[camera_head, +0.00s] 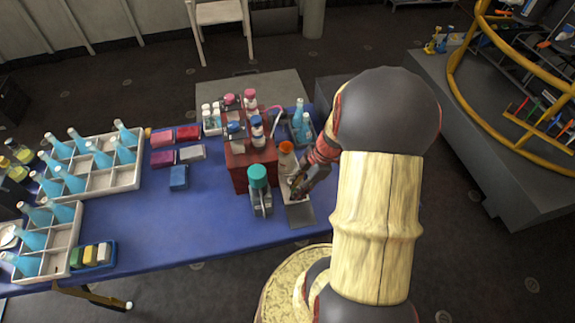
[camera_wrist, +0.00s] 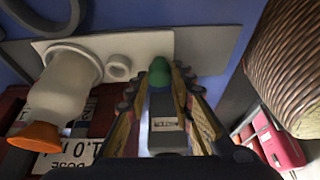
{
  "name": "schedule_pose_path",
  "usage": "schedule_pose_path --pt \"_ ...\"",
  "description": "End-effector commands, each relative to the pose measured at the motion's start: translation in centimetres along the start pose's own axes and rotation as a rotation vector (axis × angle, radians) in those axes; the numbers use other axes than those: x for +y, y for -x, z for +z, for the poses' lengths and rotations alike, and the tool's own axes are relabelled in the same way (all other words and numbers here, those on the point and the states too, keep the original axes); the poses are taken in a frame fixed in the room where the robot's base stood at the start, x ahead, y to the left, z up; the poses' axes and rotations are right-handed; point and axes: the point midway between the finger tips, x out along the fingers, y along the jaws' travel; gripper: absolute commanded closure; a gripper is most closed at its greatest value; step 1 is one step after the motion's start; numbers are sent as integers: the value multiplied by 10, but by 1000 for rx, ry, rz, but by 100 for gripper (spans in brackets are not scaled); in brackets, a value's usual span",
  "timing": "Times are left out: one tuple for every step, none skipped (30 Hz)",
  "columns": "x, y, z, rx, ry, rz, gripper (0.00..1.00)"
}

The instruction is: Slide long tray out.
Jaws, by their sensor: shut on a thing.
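The long tray is a pale, narrow plate that shows in the wrist view (camera_wrist: 112,45) and in the head view (camera_head: 287,200), beside the red box. A white bottle with an orange cap (camera_wrist: 68,88) stands on it, next to a small white ring (camera_wrist: 118,67). My gripper (camera_wrist: 160,84) is over the tray and shut on a grey labelled piece with a green top (camera_wrist: 160,72), between the fingers. In the head view my gripper (camera_head: 297,184) is just right of the bottle. The fingers hide where the piece meets the tray.
A flat grey plate (camera_head: 300,214) lies at the tray's near end. Blue table (camera_head: 205,222) is clear at the front left. Bottle crates (camera_head: 92,182) stand far left.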

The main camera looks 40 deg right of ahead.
Motion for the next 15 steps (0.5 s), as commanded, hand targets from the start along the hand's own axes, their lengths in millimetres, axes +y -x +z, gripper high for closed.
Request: schedule_pose_path --pt "-3 0 0 0 -1 0 93" --pt "-4 0 0 -1 0 0 93" --pt "-6 0 0 -1 0 0 93" --pt "-7 0 0 -1 0 0 93" --pt "-9 0 0 0 0 0 93" --pt "-10 0 0 0 0 0 93" --pt "-12 0 0 0 0 0 93" --pt "-13 0 0 0 0 0 93" --pt "-15 0 0 0 1 0 93" --pt "-16 0 0 0 1 0 93" --pt "-17 0 0 0 1 0 93" --pt "-19 0 0 0 0 0 93" --pt "-21 0 0 0 0 0 93" --pt "-22 0 0 0 0 0 93" --pt "-24 0 0 0 0 0 93"
